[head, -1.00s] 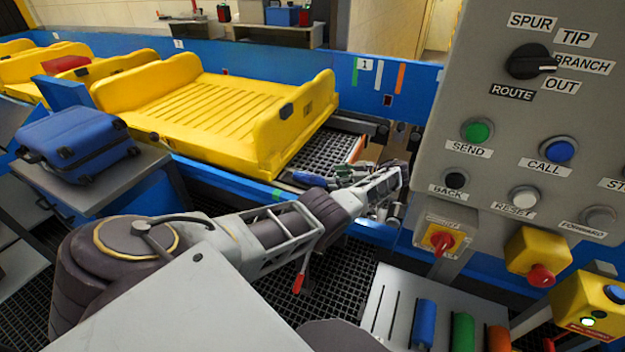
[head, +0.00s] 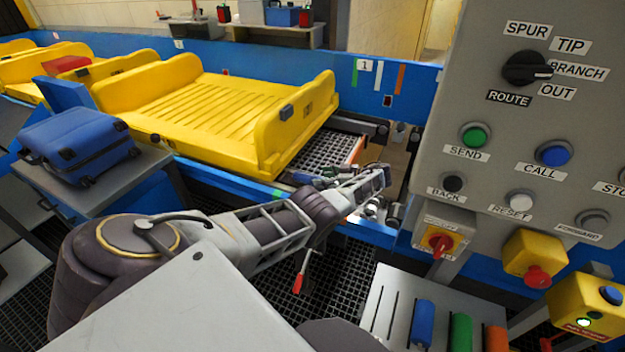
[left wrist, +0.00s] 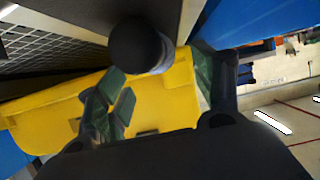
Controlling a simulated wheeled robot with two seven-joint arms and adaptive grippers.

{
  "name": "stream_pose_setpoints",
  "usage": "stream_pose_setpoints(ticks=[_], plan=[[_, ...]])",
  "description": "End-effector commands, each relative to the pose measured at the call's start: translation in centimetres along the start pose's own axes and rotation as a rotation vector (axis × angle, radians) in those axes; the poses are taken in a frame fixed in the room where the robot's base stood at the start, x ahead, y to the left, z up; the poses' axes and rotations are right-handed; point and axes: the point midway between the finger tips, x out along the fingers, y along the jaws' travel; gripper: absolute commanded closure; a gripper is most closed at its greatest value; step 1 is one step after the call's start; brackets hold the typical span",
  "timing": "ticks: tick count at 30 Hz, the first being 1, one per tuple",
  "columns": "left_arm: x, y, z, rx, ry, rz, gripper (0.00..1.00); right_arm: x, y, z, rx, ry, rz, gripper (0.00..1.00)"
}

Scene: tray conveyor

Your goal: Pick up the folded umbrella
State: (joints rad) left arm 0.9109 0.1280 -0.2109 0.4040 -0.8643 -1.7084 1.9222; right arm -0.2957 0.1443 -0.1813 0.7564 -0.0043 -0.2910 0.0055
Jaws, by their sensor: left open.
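A small blue, elongated thing (head: 302,178) lies low by the near front corner of the yellow tray; it may be the folded umbrella, but it is too small and too covered to be sure. My left gripper (head: 325,180) is beside it, partly hidden by my own wrist. In the left wrist view its green-padded fingers (left wrist: 160,95) are spread apart. A dark, round-ended cylinder (left wrist: 143,45) shows between and above them; I cannot tell what it is. I see no clear grip on anything. My right gripper is not in view.
The yellow tray (head: 210,112) sits on the blue-sided conveyor. A blue suitcase (head: 78,148) stands on a grey stand at left. A grey control panel (head: 540,130) with knob and buttons rises close at right. Blue, green and orange rollers (head: 462,332) lie below it.

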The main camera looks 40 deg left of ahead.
Motion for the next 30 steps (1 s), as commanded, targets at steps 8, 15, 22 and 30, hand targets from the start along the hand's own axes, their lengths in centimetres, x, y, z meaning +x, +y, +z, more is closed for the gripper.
stream_pose_setpoints(ticks=[8, 15, 22, 30], plan=[[3.1, 0.1, -0.1, 0.001, 0.0, -0.001, 0.33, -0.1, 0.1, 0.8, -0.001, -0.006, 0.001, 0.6], [4.1, 0.1, 0.0, 0.001, -0.001, 0.0, 0.33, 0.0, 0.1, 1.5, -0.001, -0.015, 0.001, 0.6], [4.1, 0.1, 0.0, 0.001, -0.001, 0.0, 0.33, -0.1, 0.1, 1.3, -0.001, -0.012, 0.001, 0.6], [4.1, 0.1, 0.0, 0.001, -0.001, 0.0, 0.46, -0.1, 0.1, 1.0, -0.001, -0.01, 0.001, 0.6]])
